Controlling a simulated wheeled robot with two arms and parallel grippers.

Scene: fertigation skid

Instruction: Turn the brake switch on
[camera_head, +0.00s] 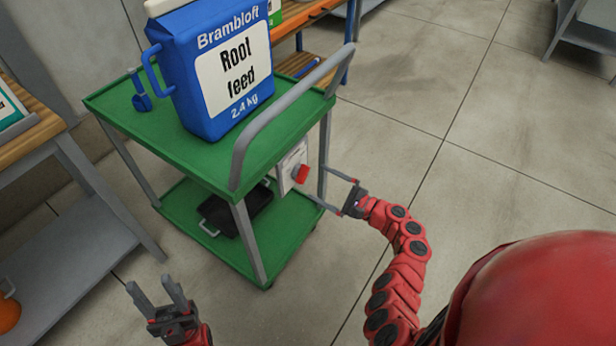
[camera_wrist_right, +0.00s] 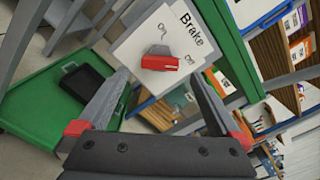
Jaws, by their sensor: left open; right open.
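The brake switch is a red knob (camera_head: 301,174) on a pale plate (camera_head: 289,165) at the handle end of the green cart (camera_head: 205,160). My left gripper (camera_head: 155,290) is open and empty, low at the left, away from the cart.
A blue "Root feed" jug (camera_head: 212,75) and a small blue scoop (camera_head: 140,92) stand on the cart's top. A black tray (camera_head: 240,207) lies on its lower shelf. The grey handle (camera_head: 290,105) rises above the switch. Open floor (camera_head: 480,190) lies to the right.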

